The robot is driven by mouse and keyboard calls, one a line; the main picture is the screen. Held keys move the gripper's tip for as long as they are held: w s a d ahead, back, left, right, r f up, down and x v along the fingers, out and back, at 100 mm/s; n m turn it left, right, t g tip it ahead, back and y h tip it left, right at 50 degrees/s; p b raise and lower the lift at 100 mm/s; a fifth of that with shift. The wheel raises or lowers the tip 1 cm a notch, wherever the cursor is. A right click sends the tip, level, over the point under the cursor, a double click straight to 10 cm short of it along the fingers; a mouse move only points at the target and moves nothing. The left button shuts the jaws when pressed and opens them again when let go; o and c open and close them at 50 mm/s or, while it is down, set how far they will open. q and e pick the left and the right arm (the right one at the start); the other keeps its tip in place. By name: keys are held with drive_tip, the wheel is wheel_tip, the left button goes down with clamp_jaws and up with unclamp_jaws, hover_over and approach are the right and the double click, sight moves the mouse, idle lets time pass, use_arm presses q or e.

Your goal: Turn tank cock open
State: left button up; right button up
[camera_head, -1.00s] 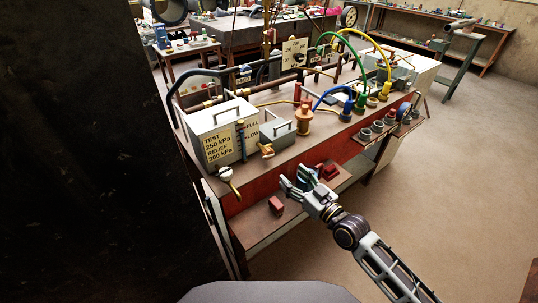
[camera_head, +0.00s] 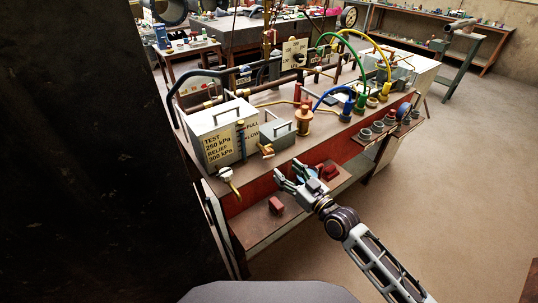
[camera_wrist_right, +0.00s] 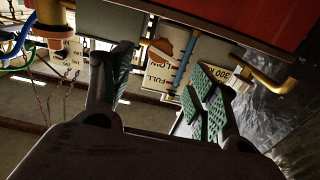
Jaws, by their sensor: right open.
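The white tank (camera_head: 222,133), marked TEST 250 kPa and RELIEF 300 kPa, stands at the bench's left end. A cock (camera_head: 225,174) with a pale round body and a brass lever (camera_head: 235,188) sits at the front edge below it. My left gripper is not in view.
The bench's red front (camera_head: 247,196) and lower shelf (camera_head: 262,226), with a red block (camera_head: 276,205), are close to my right gripper. A dark panel (camera_head: 90,150) fills the left side. Open floor (camera_head: 455,190) lies to the right.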

sight(270, 156)
drive_tip(key=shift+p+x, duration=0.3)
drive_tip(key=shift+x, duration=5.05)
drive_tip(key=shift+c, duration=0.4)
drive_tip(key=c, duration=0.9)
